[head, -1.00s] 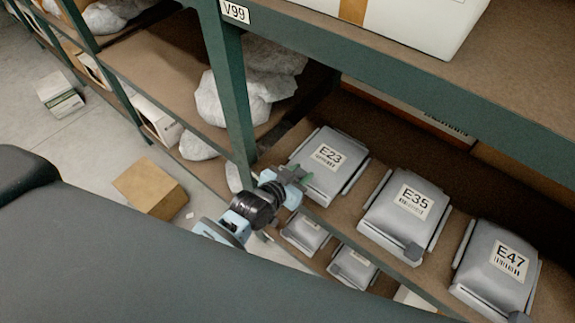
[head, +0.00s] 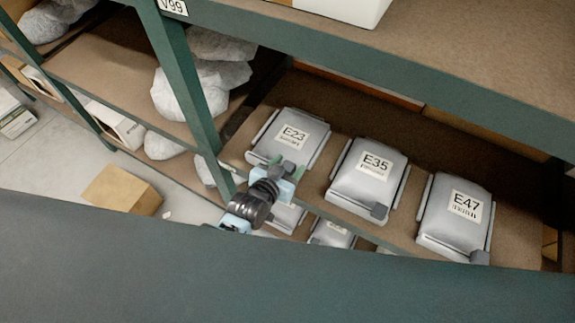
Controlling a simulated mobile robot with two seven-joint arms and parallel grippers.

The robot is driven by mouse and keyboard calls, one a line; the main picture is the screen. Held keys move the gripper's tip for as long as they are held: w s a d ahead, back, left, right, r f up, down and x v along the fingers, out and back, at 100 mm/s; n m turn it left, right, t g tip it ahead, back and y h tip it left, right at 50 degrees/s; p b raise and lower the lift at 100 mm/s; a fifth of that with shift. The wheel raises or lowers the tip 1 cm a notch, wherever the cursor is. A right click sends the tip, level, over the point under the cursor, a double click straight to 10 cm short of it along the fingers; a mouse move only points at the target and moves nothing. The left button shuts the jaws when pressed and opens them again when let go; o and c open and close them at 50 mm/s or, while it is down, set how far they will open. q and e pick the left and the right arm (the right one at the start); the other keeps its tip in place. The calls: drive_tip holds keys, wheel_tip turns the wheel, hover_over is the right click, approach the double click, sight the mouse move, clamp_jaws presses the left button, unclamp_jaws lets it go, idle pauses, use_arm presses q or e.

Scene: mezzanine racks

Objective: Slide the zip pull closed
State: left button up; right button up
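The grey bag labelled E23 (head: 305,153) lies on the shelf, label up, in the head view. My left gripper (head: 288,167) is over its front edge, near the front right corner, with its green fingertips slightly apart. A zip pull on E23 cannot be made out; the gripper covers that part, and I cannot tell whether the fingers hold anything. The neighbouring bags E35 (head: 355,192) and E47 (head: 445,228) each have a dark grey block at the front right corner, on E35 (head: 379,211) and on E47 (head: 480,257). My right gripper is not in view.
A green rack post (head: 185,85) stands just left of the gripper, and a green upper beam (head: 400,70) runs above the bags. More grey bags (head: 333,234) sit on a lower level. A cardboard box (head: 120,190) lies on the floor at left.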

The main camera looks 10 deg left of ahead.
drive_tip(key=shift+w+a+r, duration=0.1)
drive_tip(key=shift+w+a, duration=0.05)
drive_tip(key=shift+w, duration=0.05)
use_arm(q)
drive_tip(key=shift+s+a+r, duration=0.2)
drive_tip(key=shift+s, duration=0.2)
drive_tip(key=v, duration=0.7)
drive_tip(key=shift+p, duration=0.4)
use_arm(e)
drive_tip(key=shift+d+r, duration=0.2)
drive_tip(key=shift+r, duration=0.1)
use_arm(q)
drive_tip(key=shift+f, duration=0.1)
